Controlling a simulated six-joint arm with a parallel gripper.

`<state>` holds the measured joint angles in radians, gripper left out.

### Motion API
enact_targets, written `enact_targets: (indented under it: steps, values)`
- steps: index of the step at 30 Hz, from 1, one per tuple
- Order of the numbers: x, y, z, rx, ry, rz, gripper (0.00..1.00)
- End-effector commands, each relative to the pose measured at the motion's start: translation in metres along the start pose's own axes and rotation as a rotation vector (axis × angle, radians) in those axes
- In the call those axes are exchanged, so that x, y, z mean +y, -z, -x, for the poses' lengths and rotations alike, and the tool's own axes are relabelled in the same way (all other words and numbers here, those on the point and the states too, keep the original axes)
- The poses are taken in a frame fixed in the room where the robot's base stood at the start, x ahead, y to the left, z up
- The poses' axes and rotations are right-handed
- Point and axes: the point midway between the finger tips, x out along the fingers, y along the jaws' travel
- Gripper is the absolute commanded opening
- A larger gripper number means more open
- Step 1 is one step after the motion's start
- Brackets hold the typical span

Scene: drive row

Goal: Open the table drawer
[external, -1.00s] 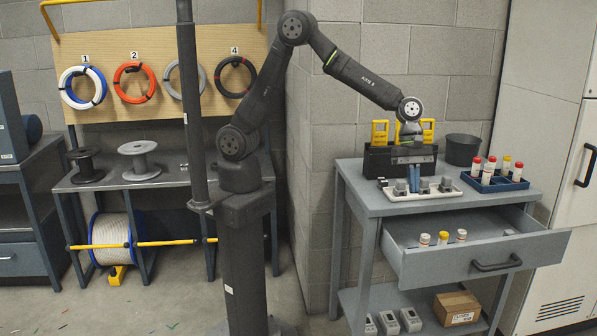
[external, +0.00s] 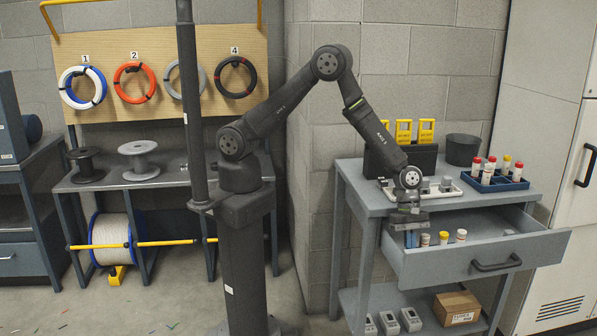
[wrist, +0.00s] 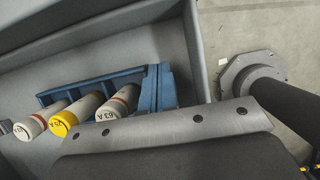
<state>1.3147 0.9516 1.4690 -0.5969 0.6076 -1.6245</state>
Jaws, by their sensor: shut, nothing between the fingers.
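The table drawer (external: 440,268) stands pulled out from the grey table (external: 376,200), with its inside showing from above. Its dark handle (external: 497,263) is on the drawer front, to the right of my gripper. My gripper (external: 411,239) points down at the left part of the open drawer, with its blue fingers together and empty, away from the handle. In the wrist view the shut blue fingers (wrist: 157,88) are over the drawer interior, near a grey drawer wall (wrist: 198,50). The handle does not show in the wrist view.
Capped vials (wrist: 72,118) lie in the drawer close to the fingers, by a blue strip. On the tabletop are a white tray (external: 452,196), a blue vial rack (external: 497,182), a dark bucket (external: 463,150) and yellow devices (external: 404,131). A carton (external: 457,307) is on the lower shelf.

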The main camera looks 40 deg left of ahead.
Motion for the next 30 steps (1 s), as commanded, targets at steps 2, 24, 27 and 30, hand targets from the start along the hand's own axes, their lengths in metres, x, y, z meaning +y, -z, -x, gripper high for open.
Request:
enact_targets:
  steps: [2,24,27,30]
  values:
    - [-0.001,0.000,-0.015,0.002,0.002,0.000,0.00]
    - [0.000,-0.041,-0.027,0.000,0.000,-0.002,0.00]
    - [0.000,-0.055,-0.033,-0.001,-0.001,-0.005,0.00]
    - [0.000,-0.072,-0.040,-0.001,0.000,-0.004,0.00]
